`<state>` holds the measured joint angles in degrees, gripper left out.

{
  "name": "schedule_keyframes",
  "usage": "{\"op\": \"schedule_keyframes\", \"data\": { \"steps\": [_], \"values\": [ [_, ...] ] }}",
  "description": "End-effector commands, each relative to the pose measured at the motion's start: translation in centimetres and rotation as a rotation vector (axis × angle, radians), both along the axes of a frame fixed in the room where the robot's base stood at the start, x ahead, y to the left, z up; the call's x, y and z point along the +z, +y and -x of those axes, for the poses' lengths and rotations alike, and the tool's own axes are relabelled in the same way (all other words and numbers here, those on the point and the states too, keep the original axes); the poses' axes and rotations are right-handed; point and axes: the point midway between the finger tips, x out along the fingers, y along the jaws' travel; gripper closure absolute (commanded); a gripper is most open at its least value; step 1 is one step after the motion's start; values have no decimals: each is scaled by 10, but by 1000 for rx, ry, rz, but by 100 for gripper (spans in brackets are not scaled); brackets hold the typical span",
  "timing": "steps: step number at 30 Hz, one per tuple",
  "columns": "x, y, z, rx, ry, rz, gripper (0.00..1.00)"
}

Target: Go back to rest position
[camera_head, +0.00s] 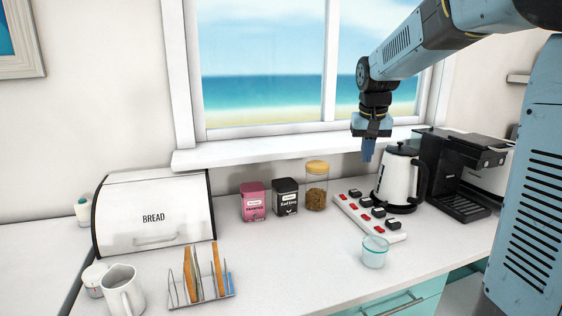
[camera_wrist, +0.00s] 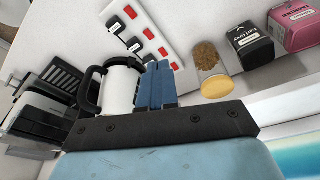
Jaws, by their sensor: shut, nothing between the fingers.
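My gripper (camera_head: 367,152) hangs from my blue arm in front of the window, pointing down. It is above the counter, near the white kettle (camera_head: 397,180) and the power strip (camera_head: 368,217). In the wrist view my gripper's blue fingers (camera_wrist: 157,84) are together with nothing between them. In that view the fingers overlap the right side of the kettle (camera_wrist: 121,90). The power strip, with red switches and black plugs, also shows at the top of the wrist view (camera_wrist: 122,42).
A coffee machine (camera_head: 465,172) stands right of the kettle. A glass jar (camera_head: 316,190), black tin (camera_head: 285,198) and pink tin (camera_head: 253,202) line the wall. A small glass (camera_head: 375,253), bread bin (camera_head: 154,213), toast rack (camera_head: 204,293) and white jug (camera_head: 123,291) share the counter (camera_head: 300,270).

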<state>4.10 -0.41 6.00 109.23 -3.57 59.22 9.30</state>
Motion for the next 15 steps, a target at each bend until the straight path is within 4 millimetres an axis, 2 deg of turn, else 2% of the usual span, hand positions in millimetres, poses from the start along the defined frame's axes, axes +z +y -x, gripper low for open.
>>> {"op": "schedule_keyframes", "data": {
  "steps": [1,6,15],
  "values": [
    [6,0,16,6,-16,2,100],
    [18,0,65,23,-60,6,100],
    [22,-2,151,53,-140,7,100]
  ]
}}
